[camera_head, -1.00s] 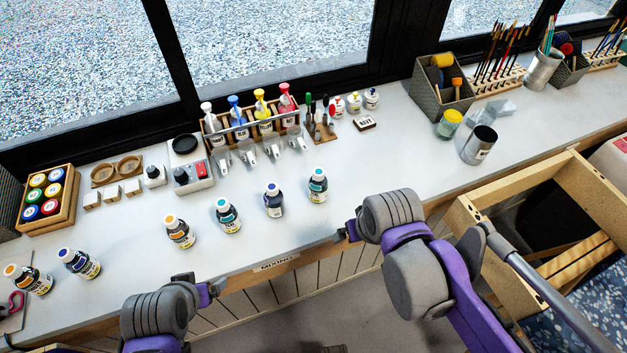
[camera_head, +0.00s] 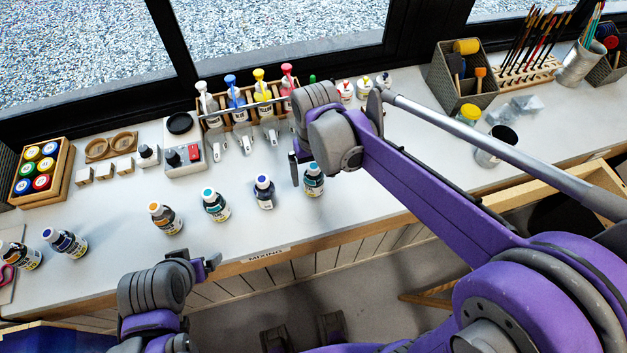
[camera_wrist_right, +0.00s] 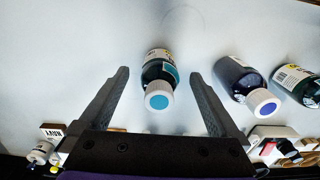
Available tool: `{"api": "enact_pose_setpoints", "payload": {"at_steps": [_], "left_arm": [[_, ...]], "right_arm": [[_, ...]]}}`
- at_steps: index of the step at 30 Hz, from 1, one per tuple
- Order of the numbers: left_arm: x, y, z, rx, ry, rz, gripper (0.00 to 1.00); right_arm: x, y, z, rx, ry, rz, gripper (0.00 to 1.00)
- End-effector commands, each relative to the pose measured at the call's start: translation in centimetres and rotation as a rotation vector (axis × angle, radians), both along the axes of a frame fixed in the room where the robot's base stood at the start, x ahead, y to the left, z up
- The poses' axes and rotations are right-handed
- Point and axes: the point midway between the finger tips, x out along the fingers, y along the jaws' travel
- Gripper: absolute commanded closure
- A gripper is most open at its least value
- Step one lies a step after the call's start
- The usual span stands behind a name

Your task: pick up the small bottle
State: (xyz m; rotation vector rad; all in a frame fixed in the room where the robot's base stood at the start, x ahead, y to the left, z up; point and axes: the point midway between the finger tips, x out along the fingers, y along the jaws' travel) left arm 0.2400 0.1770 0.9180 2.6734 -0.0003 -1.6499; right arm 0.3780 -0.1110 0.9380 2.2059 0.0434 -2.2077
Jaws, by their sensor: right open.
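A small bottle with a teal-dotted white cap (camera_head: 313,181) stands on the white counter, the rightmost of the row of bottles. In the right wrist view this bottle (camera_wrist_right: 159,82) is between the open fingers, with clear room on both sides. My right gripper (camera_head: 301,170) is open and empty, just left of and above that bottle in the head view; the wrist view also shows its fingers (camera_wrist_right: 160,85). My left gripper (camera_head: 212,264) is at the counter's front edge, and its jaw opening is unclear.
A blue-capped bottle (camera_head: 264,192) stands beside the teal-capped one. A teal-capped bottle (camera_head: 215,205) and an orange-capped bottle (camera_head: 165,218) stand further left. A rack of pump bottles (camera_head: 241,111) is behind. The counter in front of the row is clear.

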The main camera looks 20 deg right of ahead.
Motion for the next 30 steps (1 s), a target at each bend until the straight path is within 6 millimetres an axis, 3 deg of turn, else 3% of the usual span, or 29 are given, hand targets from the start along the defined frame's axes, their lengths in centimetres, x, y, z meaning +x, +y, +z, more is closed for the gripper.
{"api": "enact_pose_setpoints", "payload": {"at_steps": [10,19,30], "left_arm": [[0.0,0.0,-0.2,0.000,0.001,0.000,0.08],[0.0,0.0,-0.2,0.000,0.001,0.000,0.08],[0.0,0.0,-0.2,0.000,0.001,0.000,0.08]], "right_arm": [[0.3,0.0,-4.6,0.000,-0.001,0.000,0.02],[0.2,0.0,-5.2,0.000,-0.001,0.000,0.02],[0.2,0.0,-5.1,0.000,-0.001,0.000,0.67]]}}
